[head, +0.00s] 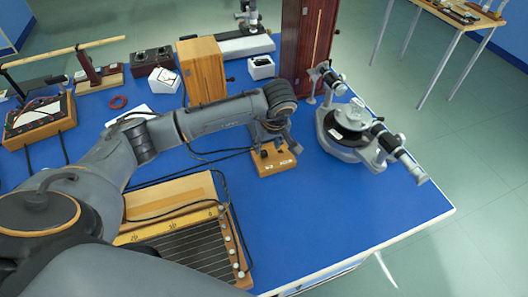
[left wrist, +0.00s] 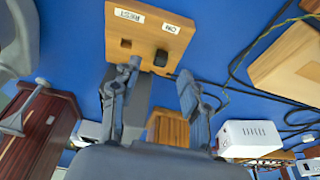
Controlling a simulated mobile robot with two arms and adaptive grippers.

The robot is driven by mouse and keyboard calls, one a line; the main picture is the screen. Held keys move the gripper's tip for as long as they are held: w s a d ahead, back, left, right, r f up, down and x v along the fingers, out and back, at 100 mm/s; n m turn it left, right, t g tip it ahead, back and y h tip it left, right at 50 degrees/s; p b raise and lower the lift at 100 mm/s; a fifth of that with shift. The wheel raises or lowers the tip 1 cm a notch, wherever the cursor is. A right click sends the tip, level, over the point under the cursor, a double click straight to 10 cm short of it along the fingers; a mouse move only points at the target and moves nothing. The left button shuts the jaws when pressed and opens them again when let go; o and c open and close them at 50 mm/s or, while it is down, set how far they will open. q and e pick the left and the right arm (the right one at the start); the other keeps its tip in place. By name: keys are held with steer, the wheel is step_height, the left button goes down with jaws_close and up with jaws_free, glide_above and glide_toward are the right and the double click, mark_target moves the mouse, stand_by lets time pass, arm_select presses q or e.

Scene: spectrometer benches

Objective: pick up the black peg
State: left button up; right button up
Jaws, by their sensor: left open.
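A small wooden block (head: 272,160) with white labels sits on the blue bench in the head view, right under my left gripper (head: 274,137). In the left wrist view the block (left wrist: 150,33) shows labels that look like "REST" and "ON". A small dark piece (left wrist: 160,57), apparently the black peg, sits at the block's edge on the "ON" side. A brown square recess shows on the "REST" side. My left gripper (left wrist: 160,72) is open, its fingers apart on either side of the dark piece's line. Nothing shows held. My right gripper is not in view.
A spectrometer (head: 350,125) stands close to the right of the block. A tall brown cabinet (head: 306,45) and a wooden box (head: 202,70) stand behind. A slatted wooden rheostat-like box (head: 185,235) lies in front left, with black cables around. The bench's front right is clear.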

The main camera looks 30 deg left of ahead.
mark_target(264, 152)
arm_select(q)
steer(key=shift+w+a+f+p, duration=0.2)
steer(key=shift+f+p, duration=0.15)
steer(key=shift+f, duration=0.2)
steer(key=x, duration=0.1)
steer(key=p+x, duration=0.1)
steer(key=x, duration=0.1)
steer(key=shift+a+f, duration=0.2)
steer(key=shift+a, duration=0.1)
steer(key=shift+w+f, duration=0.2)
steer(key=shift+f, duration=0.25)
steer(key=shift+c, duration=0.2)
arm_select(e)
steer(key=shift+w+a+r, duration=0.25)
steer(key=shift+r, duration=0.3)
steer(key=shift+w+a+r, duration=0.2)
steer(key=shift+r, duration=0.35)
arm_select(q)
steer(key=c, duration=0.7)
jaws_close()
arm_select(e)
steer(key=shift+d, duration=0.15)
